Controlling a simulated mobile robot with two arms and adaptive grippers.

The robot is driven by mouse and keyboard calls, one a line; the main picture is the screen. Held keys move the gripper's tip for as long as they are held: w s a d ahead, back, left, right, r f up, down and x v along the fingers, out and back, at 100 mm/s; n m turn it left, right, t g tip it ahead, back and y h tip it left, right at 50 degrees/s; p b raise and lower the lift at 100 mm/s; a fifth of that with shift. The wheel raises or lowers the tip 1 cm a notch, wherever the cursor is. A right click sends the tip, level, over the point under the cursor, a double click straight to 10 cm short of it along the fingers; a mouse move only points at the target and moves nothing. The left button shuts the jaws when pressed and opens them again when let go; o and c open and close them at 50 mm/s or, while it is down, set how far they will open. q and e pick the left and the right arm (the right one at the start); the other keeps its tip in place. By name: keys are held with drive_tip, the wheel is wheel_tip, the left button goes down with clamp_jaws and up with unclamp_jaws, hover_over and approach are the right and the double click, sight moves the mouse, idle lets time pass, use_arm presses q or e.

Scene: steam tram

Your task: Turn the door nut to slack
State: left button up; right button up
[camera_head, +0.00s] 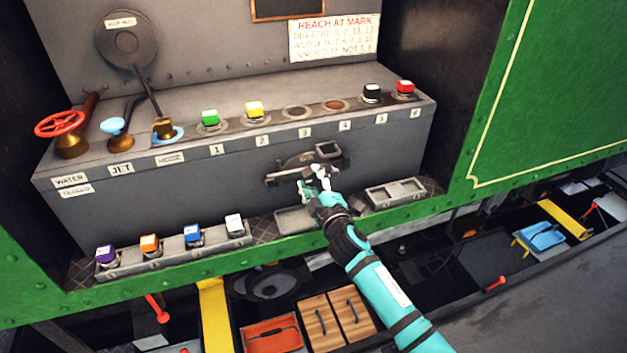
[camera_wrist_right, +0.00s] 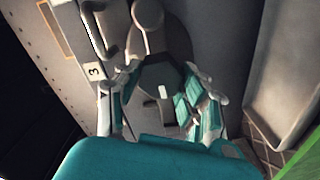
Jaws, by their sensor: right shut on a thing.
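My right gripper (camera_head: 316,184) reaches to the front face of the grey box, at the small dark door (camera_head: 298,163) below the number labels. In the wrist view its teal-padded fingers (camera_wrist_right: 160,88) stand on both sides of the dark door nut (camera_wrist_right: 155,76), shut on it. A small white mark shows on the dark metal between the fingers. In the head view the gripper hides the nut. A rounded grey lug lies just beyond it in the wrist view. My left gripper is not in view.
A rack (camera_head: 175,252) with several blocks is at lower left. An empty tray (camera_head: 395,192) lies right of my gripper.

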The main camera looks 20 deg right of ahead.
drive_tip(key=shift+n, duration=0.6)
drive_tip(key=o, duration=1.2)
drive_tip(key=shift+c, duration=0.2)
drive_tip(key=s, duration=1.2)
drive_tip(key=shift+d, duration=0.2)
drive_tip(key=shift+f, duration=0.1)
